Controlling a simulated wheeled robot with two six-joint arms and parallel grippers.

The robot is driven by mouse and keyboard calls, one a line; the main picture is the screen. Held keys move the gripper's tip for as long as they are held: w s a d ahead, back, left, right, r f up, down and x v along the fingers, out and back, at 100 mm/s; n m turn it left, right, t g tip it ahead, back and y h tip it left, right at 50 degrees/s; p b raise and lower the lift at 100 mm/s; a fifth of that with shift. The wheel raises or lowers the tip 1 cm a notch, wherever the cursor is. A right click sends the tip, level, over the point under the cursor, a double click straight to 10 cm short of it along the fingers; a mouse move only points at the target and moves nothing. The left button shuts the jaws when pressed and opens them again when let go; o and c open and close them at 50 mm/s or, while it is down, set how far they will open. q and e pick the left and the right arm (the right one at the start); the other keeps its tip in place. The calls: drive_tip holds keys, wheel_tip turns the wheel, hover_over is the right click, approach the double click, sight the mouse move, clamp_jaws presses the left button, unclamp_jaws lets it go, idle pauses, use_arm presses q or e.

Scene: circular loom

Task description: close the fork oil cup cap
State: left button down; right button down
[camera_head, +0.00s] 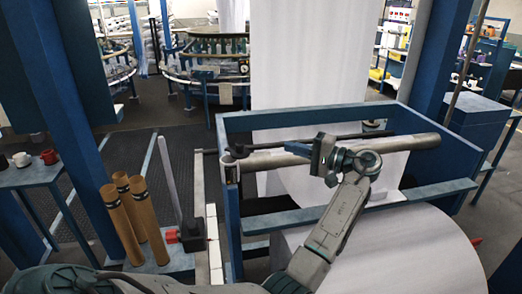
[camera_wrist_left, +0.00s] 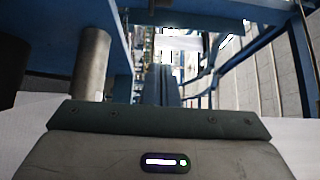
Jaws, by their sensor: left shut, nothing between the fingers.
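I cannot make out the fork oil cup or its cap in either view; it may be hidden or too small to tell. My left gripper (camera_head: 324,155) is shut and empty. In the head view it overlaps the steel bar (camera_head: 400,143) across the blue frame (camera_head: 290,117); I cannot tell whether they touch. The left wrist view shows a grey cylinder (camera_wrist_left: 92,62) at the upper left, beside blue framework. My right gripper is in neither view.
A large white fabric roll (camera_head: 400,255) lies in front of the frame. Brown tubes (camera_head: 124,220) stand at left, near a red-and-black part (camera_head: 190,236). A side table with cups (camera_head: 30,175) stands far left. Blue posts (camera_head: 440,60) rise around. Dark floor shows behind the tubes.

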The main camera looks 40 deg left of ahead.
sight(237, 148)
use_arm(q)
drive_tip(key=s+a+p, duration=0.5)
drive_tip(key=a+p, duration=0.2)
drive_tip(key=a, duration=0.2)
drive_tip(key=shift+s, duration=0.4)
drive_tip(key=shift+w, duration=0.1)
